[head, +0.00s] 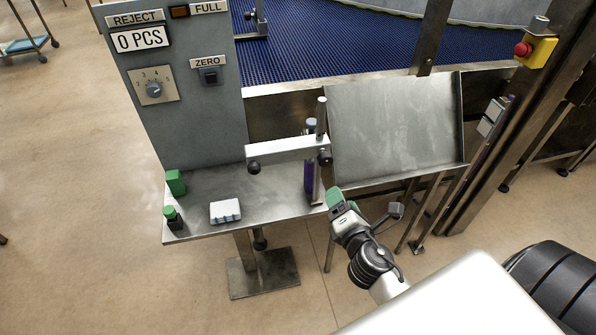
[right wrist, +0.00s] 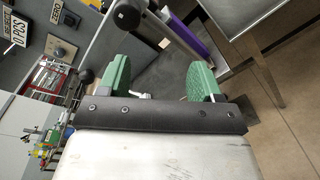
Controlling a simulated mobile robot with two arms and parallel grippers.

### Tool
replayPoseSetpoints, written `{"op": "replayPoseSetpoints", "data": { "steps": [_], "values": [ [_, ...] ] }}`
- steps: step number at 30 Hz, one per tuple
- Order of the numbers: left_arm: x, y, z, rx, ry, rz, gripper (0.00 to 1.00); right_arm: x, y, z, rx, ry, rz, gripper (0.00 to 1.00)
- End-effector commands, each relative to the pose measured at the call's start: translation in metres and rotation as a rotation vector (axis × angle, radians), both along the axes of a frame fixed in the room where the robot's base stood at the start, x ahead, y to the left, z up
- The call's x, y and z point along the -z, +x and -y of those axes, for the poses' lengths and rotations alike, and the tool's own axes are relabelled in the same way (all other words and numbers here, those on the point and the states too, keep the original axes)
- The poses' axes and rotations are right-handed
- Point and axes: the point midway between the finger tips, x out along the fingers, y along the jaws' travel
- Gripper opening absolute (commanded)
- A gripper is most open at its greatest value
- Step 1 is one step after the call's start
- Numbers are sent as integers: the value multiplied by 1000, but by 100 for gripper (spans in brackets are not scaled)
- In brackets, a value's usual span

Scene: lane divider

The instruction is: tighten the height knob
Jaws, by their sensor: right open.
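A pale bar on an upright metal post (head: 321,112) stands at the right of the small steel table. A black knob (head: 325,157) sits at the bar's post end; it looks like the height knob and shows large at the top of the right wrist view (right wrist: 126,15). A second black knob (head: 254,168) hangs at the bar's left end. My right gripper (head: 335,198) is below and slightly right of the post-end knob, apart from it. In the right wrist view its green fingers (right wrist: 160,78) are spread with nothing gripped. My left gripper is out of view.
The steel table (head: 275,203) holds a white block (head: 225,210), a green box (head: 175,182) and a green-capped item (head: 172,217). A purple strip (head: 308,177) stands beside the post. A tilted metal tray (head: 395,125) is close on the right, with a grey control panel (head: 185,90) behind left.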

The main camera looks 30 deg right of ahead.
Motion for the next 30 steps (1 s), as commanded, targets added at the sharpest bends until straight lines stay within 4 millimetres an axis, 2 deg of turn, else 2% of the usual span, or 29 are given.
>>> {"op": "replayPoseSetpoints", "data": {
  "steps": [1, 3, 6, 8, 13, 21, 24, 30],
  "values": [
    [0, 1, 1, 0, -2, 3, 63, -19, -1, 1, -2, -54, 34, 65],
    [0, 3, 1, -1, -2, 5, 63, -35, -1, 1, -1, -105, 60, 65],
    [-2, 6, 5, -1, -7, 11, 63, -45, 3, 2, 0, -134, 75, 65],
    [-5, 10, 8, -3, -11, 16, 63, -46, 9, 4, 1, -135, 75, 65],
    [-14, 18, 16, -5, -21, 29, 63, -47, 37, 10, 0, -132, 75, 65],
    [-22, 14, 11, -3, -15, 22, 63, -45, 84, 21, 0, -129, 75, 65],
    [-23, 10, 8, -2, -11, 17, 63, -44, 95, 24, 0, -129, 73, 65],
    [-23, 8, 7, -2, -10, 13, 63, -43, 104, 26, -1, -128, 73, 65]
  ]
}}
